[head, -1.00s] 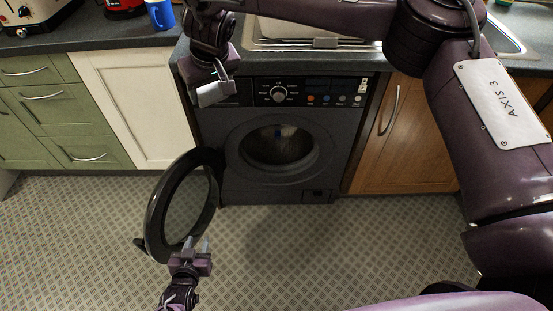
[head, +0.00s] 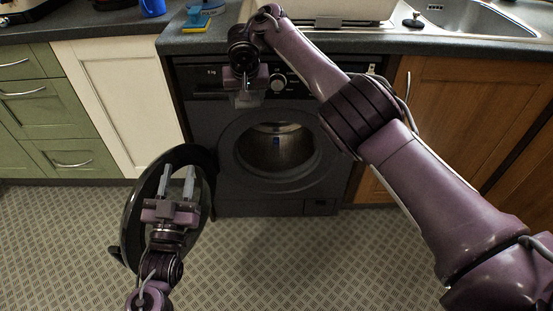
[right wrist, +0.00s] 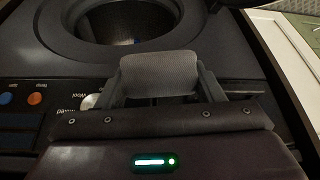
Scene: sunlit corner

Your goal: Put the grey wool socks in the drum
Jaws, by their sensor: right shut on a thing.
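The grey wool socks (right wrist: 158,74) are a small grey knitted bundle clamped between the fingers of my right gripper (right wrist: 160,88). In the head view my right gripper (head: 249,92) hangs in front of the washer's control panel, with the socks (head: 249,99) at its tip, above the drum opening. The drum (head: 275,154) is the round metal hollow in the dark washing machine (head: 235,205); it also shows in the right wrist view (right wrist: 120,22). My left gripper (head: 178,183) is open and empty, its fingers apart in front of the open door.
The round washer door (head: 131,215) is swung open to the left of the opening. A worktop (head: 225,42) runs above, with a blue mug (head: 152,8), a sponge (head: 196,22) and a sink (head: 475,18). The patterned floor in front is clear.

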